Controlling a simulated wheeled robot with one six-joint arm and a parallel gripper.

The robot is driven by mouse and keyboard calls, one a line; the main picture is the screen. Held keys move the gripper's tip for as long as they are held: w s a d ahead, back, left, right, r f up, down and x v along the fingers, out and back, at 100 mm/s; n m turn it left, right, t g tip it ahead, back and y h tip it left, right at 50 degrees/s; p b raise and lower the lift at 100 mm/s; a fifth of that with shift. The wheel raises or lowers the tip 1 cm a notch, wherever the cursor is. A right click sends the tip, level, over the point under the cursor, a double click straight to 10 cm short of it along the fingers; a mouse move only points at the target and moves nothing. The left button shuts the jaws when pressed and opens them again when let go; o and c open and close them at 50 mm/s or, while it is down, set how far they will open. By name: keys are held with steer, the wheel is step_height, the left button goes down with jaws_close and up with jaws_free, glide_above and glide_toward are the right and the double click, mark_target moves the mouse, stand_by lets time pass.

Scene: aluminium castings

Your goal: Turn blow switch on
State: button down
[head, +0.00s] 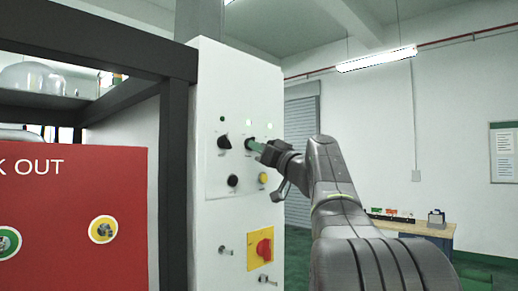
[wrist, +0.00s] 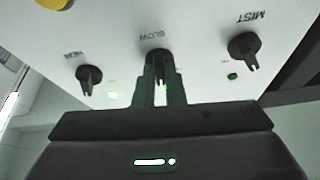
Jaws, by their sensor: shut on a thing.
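The blow switch (wrist: 158,62) is a black rotary knob under the label BLOW, which reads upside down in the wrist view. My gripper (wrist: 160,85) has its two green fingers on either side of this knob and is shut on it. In the head view my gripper (head: 254,145) reaches in from the right to the upper row of the white panel (head: 211,85), and its fingers largely cover the knob. The lamp belonging to the blow switch is hidden behind my gripper in the wrist view; in the head view a bright lamp (head: 248,122) shows above the gripped knob.
The MIST knob (wrist: 243,47) and another black knob (wrist: 89,76) flank the blow switch closely. Below are a black button (head: 232,181), a yellow button (head: 263,178) and a red rotary switch (head: 264,250). A red lock-out board (head: 75,190) stands left. A table (head: 415,229) is far right.

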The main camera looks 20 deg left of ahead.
steer(key=shift+s+a+r+m+t+h+p, duration=0.15)
steer(key=shift+m+t+h+p, duration=0.35)
steer(key=shift+m, duration=1.1)
steer(key=shift+s+d+m+t+h+p, duration=0.15)
steer(key=shift+m+t+h, duration=0.5)
steer(key=shift+m, duration=0.95)
steer(key=shift+w+a, duration=0.1)
steer(key=c, duration=1.5)
jaws_free()
